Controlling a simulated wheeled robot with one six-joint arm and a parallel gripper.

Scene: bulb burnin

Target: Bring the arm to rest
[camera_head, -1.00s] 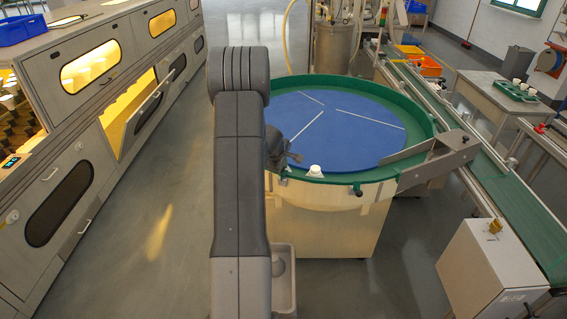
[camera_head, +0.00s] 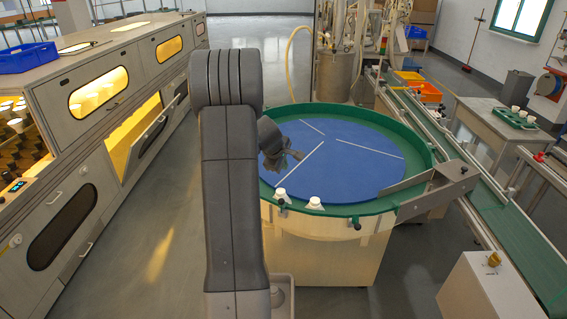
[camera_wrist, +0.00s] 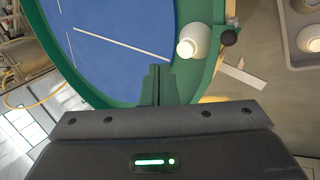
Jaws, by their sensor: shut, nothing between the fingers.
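My arm (camera_head: 230,190) stands upright in the middle of the head view, its upper link folded at the top. My gripper (camera_head: 297,156) points right over the near left part of the blue turntable disc. In the wrist view the gripper's two fingers (camera_wrist: 158,84) are together and empty. A white bulb-like piece (camera_wrist: 194,40) lies just right of the fingertips, by the green rim, and is apart from them.
The round green-rimmed table (camera_head: 428,150) stands close to the arm, with white pieces (camera_head: 315,202) at its near rim. A conveyor (camera_head: 490,200) runs along the right. The cabinet with lit openings (camera_head: 75,150) is at left. Bare floor (camera_head: 150,235) lies between.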

